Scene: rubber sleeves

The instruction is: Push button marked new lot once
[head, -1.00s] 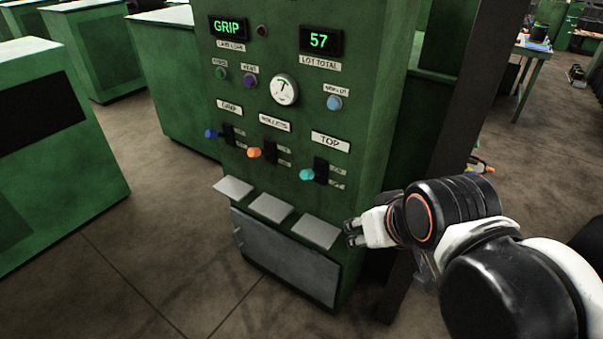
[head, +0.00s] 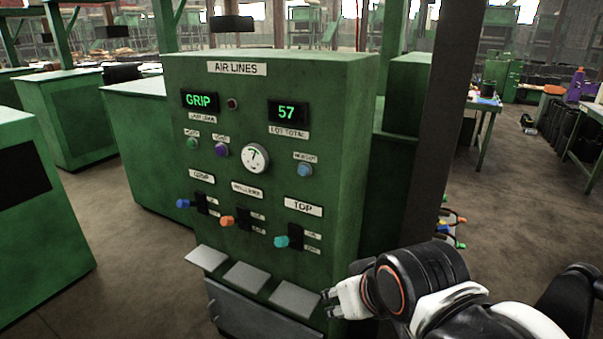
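The light-blue round button (head: 305,170) sits on the right part of the green AIR LINES panel (head: 345,130). The small label above it (head: 305,157) appears to read NEW LOT, though it is blurred. The button lies below the LOT TOTAL display (head: 288,112), which shows 57. My gripper (head: 328,303) is well below the button and slightly to its right, beside the panel's lower right corner. It is apart from the button and looks empty. Its fingertips are too small to tell whether they are open or shut.
A green button (head: 192,144), a purple button (head: 222,150) and a round gauge (head: 255,158) share the panel. Blue, orange and teal levers (head: 282,242) stick out below. Grey plates (head: 295,299) jut out near my gripper. A dark post (head: 440,130) stands to the right.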

